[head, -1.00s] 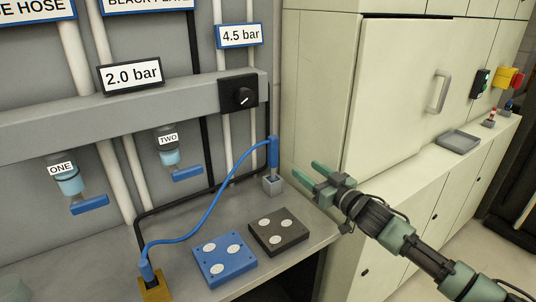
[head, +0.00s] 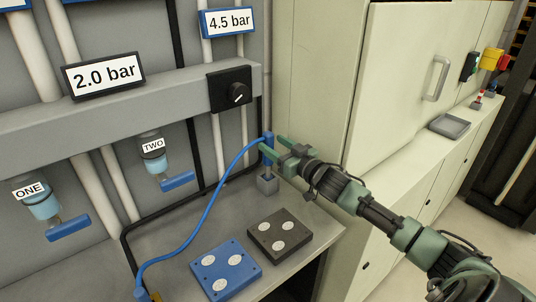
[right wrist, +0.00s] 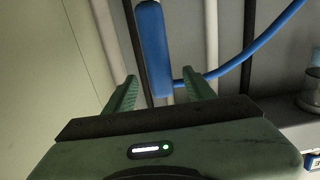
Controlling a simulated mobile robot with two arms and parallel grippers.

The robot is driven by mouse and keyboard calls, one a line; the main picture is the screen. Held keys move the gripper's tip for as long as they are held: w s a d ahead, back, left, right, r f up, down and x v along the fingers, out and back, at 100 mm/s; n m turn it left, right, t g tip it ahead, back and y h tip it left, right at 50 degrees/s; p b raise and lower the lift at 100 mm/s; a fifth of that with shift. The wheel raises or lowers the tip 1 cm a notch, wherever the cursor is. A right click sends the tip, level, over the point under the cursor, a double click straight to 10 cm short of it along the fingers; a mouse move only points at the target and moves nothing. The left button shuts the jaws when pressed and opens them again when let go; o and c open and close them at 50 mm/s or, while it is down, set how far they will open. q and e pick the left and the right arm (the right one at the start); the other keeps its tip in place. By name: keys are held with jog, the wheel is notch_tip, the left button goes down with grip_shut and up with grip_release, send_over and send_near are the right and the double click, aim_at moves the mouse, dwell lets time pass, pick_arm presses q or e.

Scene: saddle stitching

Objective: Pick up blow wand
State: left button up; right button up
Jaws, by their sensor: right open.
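The blow wand (head: 268,156) is a blue upright handle standing in a small grey holder (head: 267,184) at the back right of the bench. A blue hose (head: 213,197) runs from its top down to the front left. My right gripper (head: 271,146) is open at the wand's upper part, with its green fingertips on either side of it in the head view. In the right wrist view the wand (right wrist: 154,48) shows between the two fingers (right wrist: 162,85), nearer the left one. I cannot tell whether a finger touches it. My left gripper is out of view.
A blue plate (head: 226,268) and a black plate (head: 280,236) lie on the bench (head: 180,270).

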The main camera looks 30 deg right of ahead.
aim_at(272, 141)
jog(key=w, duration=0.3)
jog(key=shift+w+a+r, duration=0.1)
jog(key=shift+w+a, duration=0.05)
grip_shut()
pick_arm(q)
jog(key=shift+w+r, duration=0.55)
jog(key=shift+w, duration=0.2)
pick_arm(e)
jog(key=shift+r, duration=0.1)
